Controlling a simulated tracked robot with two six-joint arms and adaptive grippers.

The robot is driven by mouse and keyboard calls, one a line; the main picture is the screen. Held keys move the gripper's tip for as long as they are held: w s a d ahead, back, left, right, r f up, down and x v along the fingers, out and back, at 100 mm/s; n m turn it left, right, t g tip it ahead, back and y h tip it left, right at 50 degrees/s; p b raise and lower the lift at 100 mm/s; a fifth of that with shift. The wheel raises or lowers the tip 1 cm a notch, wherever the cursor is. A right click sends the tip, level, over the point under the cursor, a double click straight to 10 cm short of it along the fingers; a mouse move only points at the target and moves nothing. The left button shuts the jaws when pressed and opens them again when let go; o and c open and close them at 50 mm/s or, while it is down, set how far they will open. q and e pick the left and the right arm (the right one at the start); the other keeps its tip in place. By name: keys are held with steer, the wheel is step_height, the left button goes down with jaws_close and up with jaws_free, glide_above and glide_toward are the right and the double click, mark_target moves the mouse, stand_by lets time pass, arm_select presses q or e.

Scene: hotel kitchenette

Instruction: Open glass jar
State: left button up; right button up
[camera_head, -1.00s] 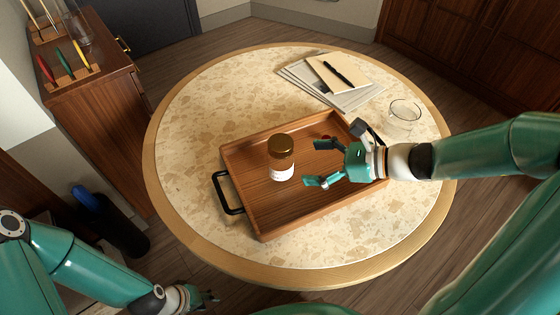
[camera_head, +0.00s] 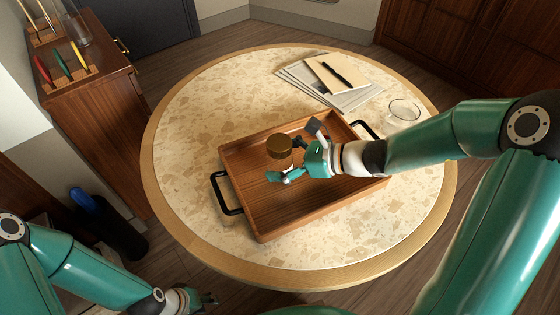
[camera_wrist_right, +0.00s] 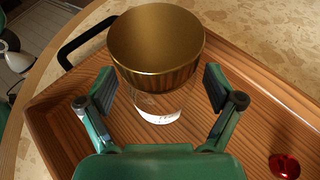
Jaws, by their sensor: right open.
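The glass jar (camera_head: 279,157) with a gold-brown lid (camera_head: 279,146) stands upright in the wooden tray (camera_head: 262,222). In the right wrist view the jar's clear glass and white label (camera_wrist_right: 158,108) show below the wide ribbed lid (camera_wrist_right: 157,42). My right gripper (camera_head: 288,161) is open, with one finger on each side of the jar below the lid. In the right wrist view my right gripper (camera_wrist_right: 158,92) shows gaps beside the jar; I cannot tell if either finger touches it. My left gripper (camera_head: 208,299) is low at the bottom left, away from the table, its fingers too small to judge.
The tray rests on a round stone-topped table (camera_head: 190,150) with a black handle (camera_head: 226,194) at left. A small red shiny object (camera_wrist_right: 284,166) lies in the tray. A drinking glass (camera_head: 404,111), notebook (camera_head: 338,73) and papers (camera_head: 295,76) are farther back.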

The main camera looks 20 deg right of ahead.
steer(key=c, duration=1.5)
steer(key=shift+c, duration=0.2)
steer(key=shift+r, duration=0.15)
step_height(320, 180, up, 20)
steer(key=p, duration=0.6)
steer(key=o, duration=0.8)
jaws_close()
